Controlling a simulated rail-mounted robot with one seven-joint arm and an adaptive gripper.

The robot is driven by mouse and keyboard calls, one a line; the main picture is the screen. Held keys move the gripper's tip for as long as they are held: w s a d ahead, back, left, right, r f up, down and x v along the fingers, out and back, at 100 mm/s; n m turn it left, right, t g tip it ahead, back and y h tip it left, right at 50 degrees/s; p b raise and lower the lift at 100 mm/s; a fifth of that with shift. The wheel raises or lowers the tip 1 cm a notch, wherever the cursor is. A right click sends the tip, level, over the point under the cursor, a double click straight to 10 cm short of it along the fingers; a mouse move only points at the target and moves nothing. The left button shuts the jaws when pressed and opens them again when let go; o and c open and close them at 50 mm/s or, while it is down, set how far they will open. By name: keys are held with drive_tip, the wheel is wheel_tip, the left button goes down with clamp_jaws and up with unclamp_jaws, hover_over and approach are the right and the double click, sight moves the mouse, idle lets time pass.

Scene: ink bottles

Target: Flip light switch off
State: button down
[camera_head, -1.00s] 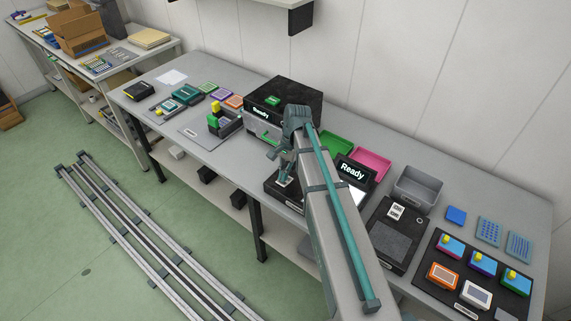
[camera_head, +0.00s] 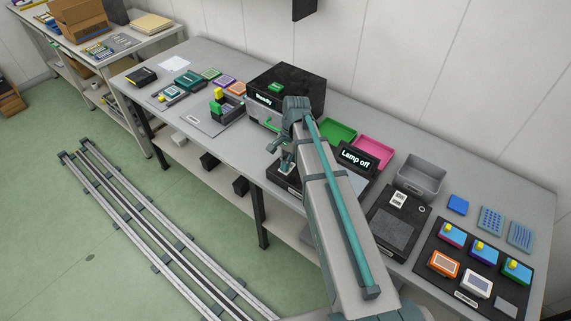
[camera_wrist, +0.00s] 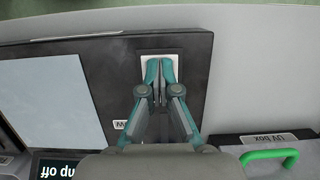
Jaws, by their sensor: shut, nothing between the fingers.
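In the wrist view, the light switch's white plate (camera_wrist: 174,60) sits near the edge of a black panel (camera_wrist: 108,75). My gripper (camera_wrist: 159,72) is shut and empty, with its teal fingertips over the plate. The fingers hide the switch lever, and I cannot tell whether they touch it. In the head view, my gripper (camera_head: 287,164) is low over the front left of the black panel (camera_head: 285,186). A small display (camera_head: 357,158) behind the panel reads "Lamp off". The pale lamp pad (camera_wrist: 45,95) looks grey and unlit.
The black UV box (camera_head: 287,85) with a green handle stands left of the panel. Green (camera_head: 338,131) and pink (camera_head: 374,150) trays lie behind the display. A grey bin (camera_head: 420,175) and a black board (camera_head: 475,262) with ink bottles are farther right.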

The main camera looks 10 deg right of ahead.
drive_tip(key=shift+w+d, duration=0.1)
drive_tip(key=shift+w, duration=0.05)
drive_tip(key=shift+w+d, duration=0.45)
drive_tip(key=shift+d, duration=0.2)
drive_tip(key=shift+a, duration=0.1)
drive_tip(key=shift+r, duration=0.1)
drive_tip(key=p+v, duration=0.4)
drive_tip(key=v, duration=0.1)
drive_tip(key=shift+w+d+r+b, duration=0.2)
drive_tip(key=shift+d+r+b, duration=0.05)
drive_tip(key=shift+b, duration=0.6)
drive_tip(key=b+v, duration=0.2)
drive_tip(key=v, duration=0.6)
drive_tip(key=shift+d, duration=0.2)
drive_tip(key=shift+r, duration=0.1)
